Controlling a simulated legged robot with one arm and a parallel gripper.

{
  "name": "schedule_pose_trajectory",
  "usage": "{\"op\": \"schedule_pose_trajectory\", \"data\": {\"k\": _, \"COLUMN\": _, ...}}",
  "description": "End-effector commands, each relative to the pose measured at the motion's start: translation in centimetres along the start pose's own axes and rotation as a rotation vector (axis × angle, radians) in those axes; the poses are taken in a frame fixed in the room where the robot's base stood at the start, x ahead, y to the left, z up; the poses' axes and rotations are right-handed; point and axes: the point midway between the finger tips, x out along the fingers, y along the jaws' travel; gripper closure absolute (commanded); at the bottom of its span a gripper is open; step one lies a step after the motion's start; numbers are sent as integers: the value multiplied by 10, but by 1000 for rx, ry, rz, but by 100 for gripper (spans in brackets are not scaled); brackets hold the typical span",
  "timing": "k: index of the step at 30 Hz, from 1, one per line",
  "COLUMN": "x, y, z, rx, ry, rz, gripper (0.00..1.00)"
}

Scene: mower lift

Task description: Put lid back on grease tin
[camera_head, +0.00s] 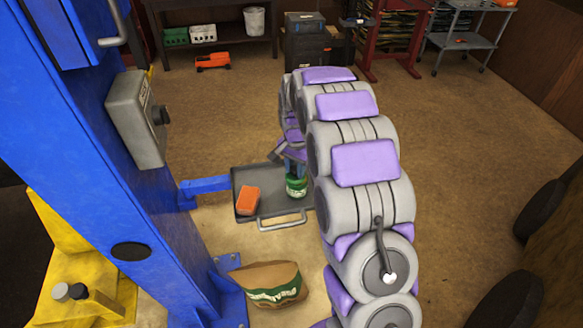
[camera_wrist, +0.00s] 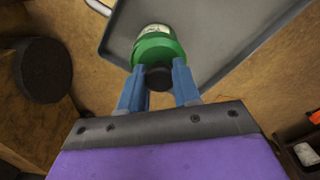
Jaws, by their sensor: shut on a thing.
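The green grease tin (camera_head: 296,187) with a pale label band stands on the grey tray, toward its right side. In the wrist view the tin's pale label (camera_wrist: 155,30) shows beyond a wide green lid (camera_wrist: 158,50) with a black knob (camera_wrist: 158,78). The lid lines up with the tin, at or just over its top; I cannot tell whether it is fully seated. My gripper (camera_head: 294,168) is above the tin, its blue fingers either side of the knob, shut on the lid by it. My arm hides part of the tray's right side.
The tray (camera_head: 270,212) has a front handle and holds an orange block (camera_head: 248,200) left of the tin. A blue post (camera_head: 120,170) with a grey control box (camera_head: 136,118) stands left. A brown sack (camera_head: 273,284) lies in front. Open floor is behind.

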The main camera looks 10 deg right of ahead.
Motion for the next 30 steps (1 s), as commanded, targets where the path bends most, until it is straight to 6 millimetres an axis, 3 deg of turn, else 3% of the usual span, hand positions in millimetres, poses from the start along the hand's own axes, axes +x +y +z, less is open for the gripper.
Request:
{"op": "schedule_pose_trajectory", "data": {"k": 5, "x": 0, "y": 8, "z": -8, "rx": 5, "ry": -5, "rz": -5, "gripper": 100}}
{"op": "schedule_pose_trajectory", "data": {"k": 17, "x": -1, "y": -1, "z": 1, "rx": 2, "ry": 9, "rz": 7, "gripper": 100}}
{"op": "schedule_pose_trajectory", "data": {"k": 30, "x": -1, "y": 11, "z": -10, "rx": 4, "ry": -3, "rz": -3, "gripper": 100}}
